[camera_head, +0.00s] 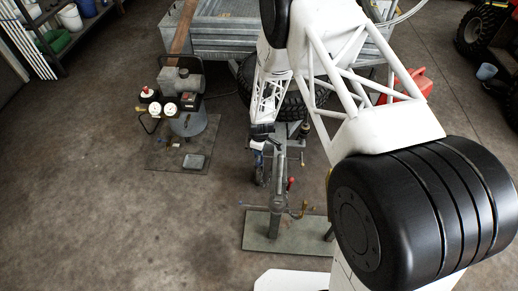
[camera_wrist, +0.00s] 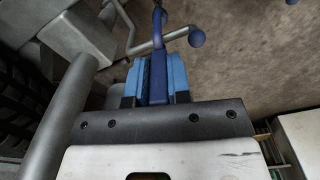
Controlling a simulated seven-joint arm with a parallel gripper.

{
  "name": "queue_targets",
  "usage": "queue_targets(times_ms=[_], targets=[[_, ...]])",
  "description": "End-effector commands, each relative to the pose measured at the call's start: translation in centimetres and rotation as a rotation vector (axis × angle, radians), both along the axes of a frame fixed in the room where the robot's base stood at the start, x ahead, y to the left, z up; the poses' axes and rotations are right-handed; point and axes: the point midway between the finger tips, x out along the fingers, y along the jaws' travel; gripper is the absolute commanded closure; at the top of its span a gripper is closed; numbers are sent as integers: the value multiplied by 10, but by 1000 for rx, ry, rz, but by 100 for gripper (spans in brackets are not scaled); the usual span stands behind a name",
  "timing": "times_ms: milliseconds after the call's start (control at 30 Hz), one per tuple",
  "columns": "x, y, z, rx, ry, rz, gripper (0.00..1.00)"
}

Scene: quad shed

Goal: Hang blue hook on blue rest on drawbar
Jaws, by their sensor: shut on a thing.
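My gripper (camera_wrist: 157,85) is shut on the blue hook (camera_wrist: 158,68), with its light-blue finger pads on both sides of the hook's shank. The hook's tip is not clear there.
A grey trailer (camera_head: 225,35) stands behind, with a dark tyre (camera_head: 290,100) beside the drawbar. A compressor (camera_head: 183,95) stands on a plate to the left. The floor at left front is clear.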

Motion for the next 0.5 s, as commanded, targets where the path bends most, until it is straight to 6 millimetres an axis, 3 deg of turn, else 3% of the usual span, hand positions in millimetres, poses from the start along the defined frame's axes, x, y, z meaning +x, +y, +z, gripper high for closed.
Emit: queue_targets(times_ms=[500], targets=[[0,0,-9,0,-1,0,100]])
